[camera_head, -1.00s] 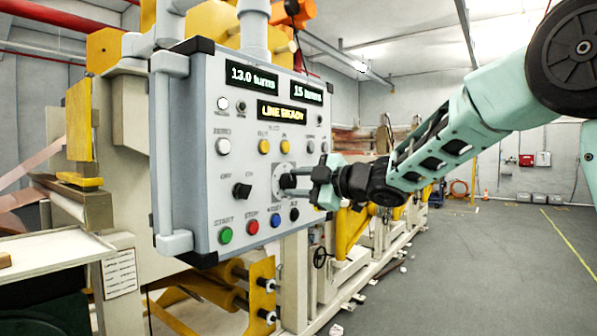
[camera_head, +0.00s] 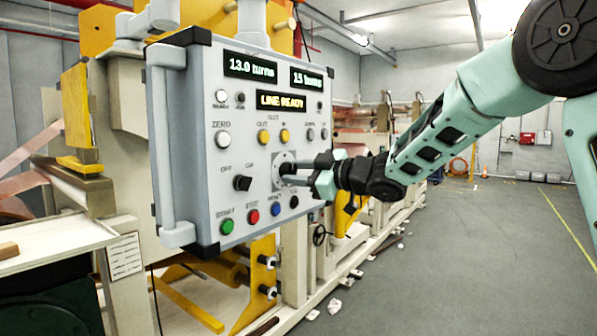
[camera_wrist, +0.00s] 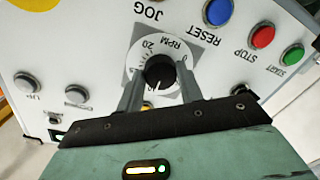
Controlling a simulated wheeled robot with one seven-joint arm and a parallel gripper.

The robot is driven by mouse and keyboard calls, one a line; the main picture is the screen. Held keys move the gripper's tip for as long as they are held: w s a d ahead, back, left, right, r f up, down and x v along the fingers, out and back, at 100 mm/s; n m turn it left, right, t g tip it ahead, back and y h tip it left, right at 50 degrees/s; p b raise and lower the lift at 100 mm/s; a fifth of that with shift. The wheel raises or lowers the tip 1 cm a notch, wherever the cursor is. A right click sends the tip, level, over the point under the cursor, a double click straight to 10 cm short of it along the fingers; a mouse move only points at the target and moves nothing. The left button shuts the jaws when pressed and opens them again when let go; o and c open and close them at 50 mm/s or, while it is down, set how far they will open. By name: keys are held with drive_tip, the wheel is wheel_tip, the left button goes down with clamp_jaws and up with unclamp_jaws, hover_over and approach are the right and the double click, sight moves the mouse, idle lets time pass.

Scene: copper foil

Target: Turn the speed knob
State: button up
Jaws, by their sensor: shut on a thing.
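The speed knob (camera_wrist: 160,73) is black and round with a white pointer line. It sits on a dial plate marked RPM on the grey control panel (camera_head: 190,185). In the wrist view my gripper (camera_wrist: 160,84) has one finger on each side of the knob, closed on it. In the head view my gripper (camera_head: 300,173) reaches the panel from the right, and its fingers hide most of the knob. The displays (camera_head: 280,101) read 13.0 turns, 15 turns and LINE READY.
Close to the knob are the on/off switch (camera_head: 243,183) and the green start (camera_head: 227,227), red stop (camera_head: 253,216) and blue reset (camera_head: 276,209) buttons. Yellow and white buttons sit above. Machine frames stand behind the panel. The floor at the right is open.

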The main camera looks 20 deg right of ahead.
drive_tip(key=shift+f, duration=0.1)
drive_tip(key=o, duration=1)
drive_tip(key=b+v, duration=0.5)
drive_tip(key=v, duration=1.2)
drive_tip(key=shift+s+d, duration=0.15)
drive_tip(key=shift+s, duration=0.05)
